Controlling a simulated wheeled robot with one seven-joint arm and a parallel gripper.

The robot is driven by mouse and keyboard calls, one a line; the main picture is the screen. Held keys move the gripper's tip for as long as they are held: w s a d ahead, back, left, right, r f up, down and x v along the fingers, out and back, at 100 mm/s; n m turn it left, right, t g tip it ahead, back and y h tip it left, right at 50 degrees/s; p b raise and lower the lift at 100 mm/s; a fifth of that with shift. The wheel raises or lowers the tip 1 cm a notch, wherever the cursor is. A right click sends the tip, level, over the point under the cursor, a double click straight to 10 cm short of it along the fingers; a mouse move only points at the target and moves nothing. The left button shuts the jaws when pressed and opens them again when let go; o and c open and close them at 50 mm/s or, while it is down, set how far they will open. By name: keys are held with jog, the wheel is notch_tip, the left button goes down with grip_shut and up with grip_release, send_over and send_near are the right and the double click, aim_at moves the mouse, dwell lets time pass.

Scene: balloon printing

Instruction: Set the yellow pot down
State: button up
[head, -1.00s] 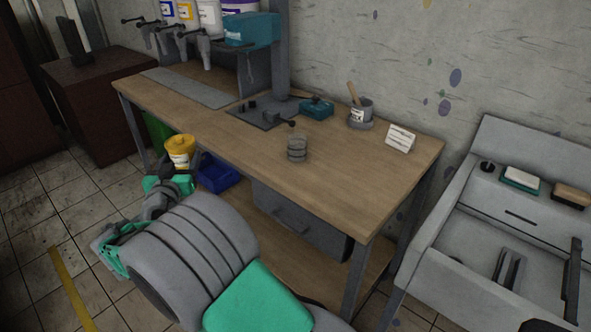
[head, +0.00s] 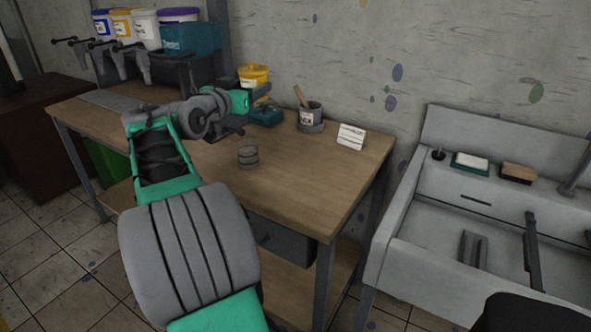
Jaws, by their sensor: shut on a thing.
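The yellow pot (head: 253,75) with a pale label is toward the back of the workbench, against the wall in the head view. My gripper (head: 261,92) is shut on it, and the wrist hides its lower part. The pot looks upright and appears to be above the bench top (head: 300,178), but the gap under it is hidden. Its base is not visible.
A teal box (head: 265,116) lies just below the gripper in the picture. Bare wood lies right of the cup. A sink (head: 480,220) stands right.

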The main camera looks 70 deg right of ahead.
jog(key=s+a+r, duration=0.2)
jog(key=s+a, duration=0.2)
jog(key=s, duration=0.3)
jog(key=s+a+f, duration=0.4)
jog(key=s+f, duration=0.1)
jog(key=f, duration=0.4)
jog(key=b, duration=0.1)
send_over(281, 181)
jog(key=shift+n+t, duration=0.3)
jog(key=f, duration=0.9)
jog(key=a+f, duration=0.1)
jog(key=f, duration=0.4)
jog(key=shift+s+f, duration=0.25)
jog(key=shift+s, duration=0.05)
jog(key=shift+w+d+f, duration=0.1)
jog(key=shift+d+f, duration=0.15)
jog(key=shift+d, duration=0.05)
jog(key=f, duration=0.3)
jog(key=shift+w+d+f, duration=0.15)
jog(key=shift+d+f, duration=0.1)
jog(key=shift+f, duration=0.1)
